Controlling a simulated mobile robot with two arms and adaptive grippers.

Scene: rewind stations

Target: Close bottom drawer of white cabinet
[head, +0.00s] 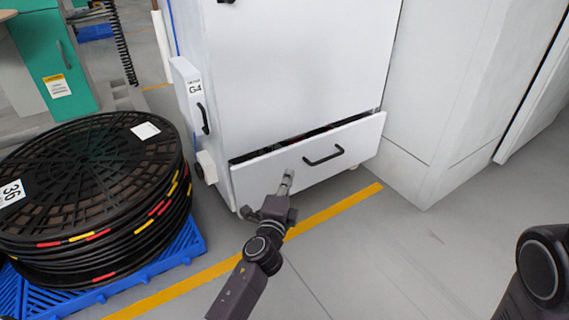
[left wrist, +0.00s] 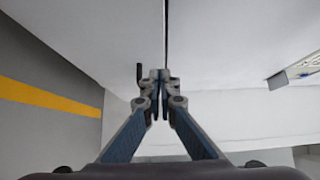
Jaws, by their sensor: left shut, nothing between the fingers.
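The white cabinet (head: 295,70) stands in the middle of the head view. Its bottom drawer (head: 345,150) is partly open, with a dark gap showing along its top edge. A black handle (head: 324,155) is on the drawer front. My left gripper (head: 288,176) is shut and empty, in front of the drawer face, left of and below the handle. In the left wrist view the shut fingertips (left wrist: 154,73) point toward white cabinet surfaces with a dark seam. I cannot tell whether they touch. My right gripper is not in view; only part of my right arm shows at the lower right.
A stack of black reels (head: 95,190) on a blue pallet (head: 160,265) stands at the left. A box marked G4 (head: 190,95) with a handle is on the cabinet's left side. A yellow floor line (head: 335,209) runs in front. Grey floor at right is clear.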

